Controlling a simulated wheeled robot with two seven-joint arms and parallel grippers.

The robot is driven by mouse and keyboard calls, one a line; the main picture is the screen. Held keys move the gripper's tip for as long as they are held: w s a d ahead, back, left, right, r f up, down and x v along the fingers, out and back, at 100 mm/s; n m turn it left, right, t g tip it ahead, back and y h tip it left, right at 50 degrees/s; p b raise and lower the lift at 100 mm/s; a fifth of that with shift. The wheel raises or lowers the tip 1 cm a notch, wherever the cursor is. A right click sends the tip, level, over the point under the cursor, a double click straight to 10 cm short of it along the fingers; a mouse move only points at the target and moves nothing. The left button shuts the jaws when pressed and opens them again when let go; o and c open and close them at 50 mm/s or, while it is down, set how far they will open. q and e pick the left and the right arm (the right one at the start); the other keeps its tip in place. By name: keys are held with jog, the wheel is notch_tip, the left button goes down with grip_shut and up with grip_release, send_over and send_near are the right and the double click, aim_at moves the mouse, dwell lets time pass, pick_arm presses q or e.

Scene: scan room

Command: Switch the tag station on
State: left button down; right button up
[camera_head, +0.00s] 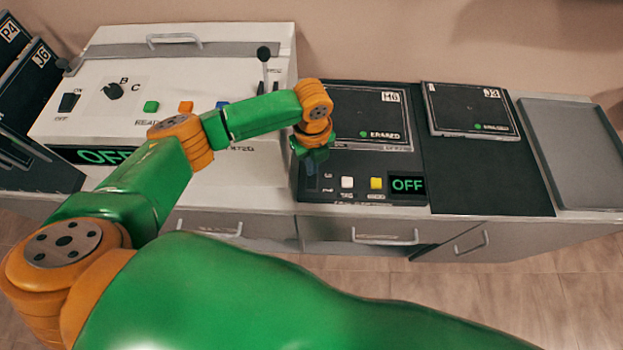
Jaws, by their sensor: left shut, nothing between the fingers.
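The tag station appears to be the black unit (345,192) at the middle of the counter. Its small display (407,185) reads OFF in green. A white button (347,182) and a yellow button (376,183) sit left of the display. My left gripper (312,176) is shut and empty, pointing down at the left end of this button row. It covers the rocker switch area there, so the switch's position and any contact are hidden. My right gripper is out of view.
A white machine (105,65) on the left has a knob (113,91), a lever (264,56), coloured buttons and an OFF display (104,156). Plate H6 (365,115) lies on the black unit. Plate J3 (470,108) lies on a black mat (480,175). A grey tray (575,150) is far right.

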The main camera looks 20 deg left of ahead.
pick_arm(q)
jog(key=shift+f+b, duration=0.6)
jog(key=shift+f, duration=0.4)
dwell(0.5)
jog(key=shift+s+r, duration=0.1)
notch_tip(320, 180, up, 7)
jog(key=p, duration=0.8)
